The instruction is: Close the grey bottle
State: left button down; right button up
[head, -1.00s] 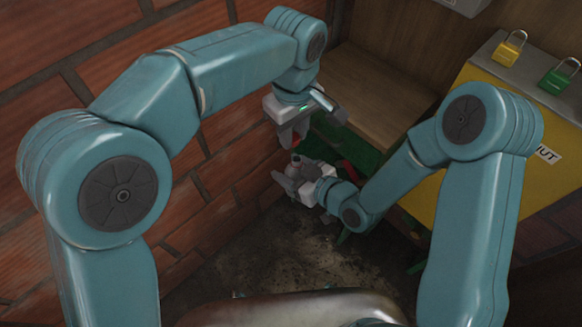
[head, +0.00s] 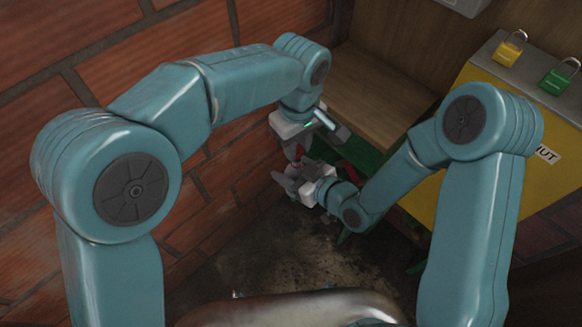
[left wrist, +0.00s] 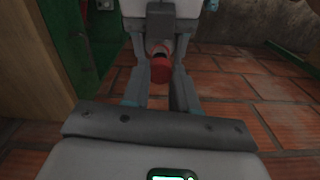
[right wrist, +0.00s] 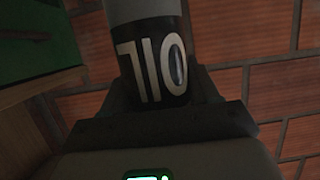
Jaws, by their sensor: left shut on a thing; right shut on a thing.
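The grey bottle (right wrist: 143,12) is held in my right gripper (right wrist: 160,95). Its black band reads "OIL", upside down in the right wrist view. In the head view my right gripper (head: 292,186) is low, near the brick wall, and mostly hides the bottle. My left gripper (head: 297,154) is just above it, pointing down. In the left wrist view its fingers (left wrist: 160,78) are shut on a red cap (left wrist: 161,71). I cannot tell whether the cap touches or sits on the neck.
A brick wall (head: 60,120) runs along the left. A wooden ledge (head: 375,95) and a green part below it stand behind the grippers. A yellow box (head: 500,125) with a yellow padlock (head: 509,50) and a green padlock (head: 558,79) is at right.

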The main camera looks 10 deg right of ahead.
pick_arm(q)
jog(key=shift+f, duration=0.15)
dwell(0.6)
jog(key=shift+f, duration=0.85)
jog(key=shift+f, duration=0.55)
jog(key=m, duration=0.3)
jog(key=c, duration=0.9)
grip_release()
jog(key=shift+r, duration=2.3)
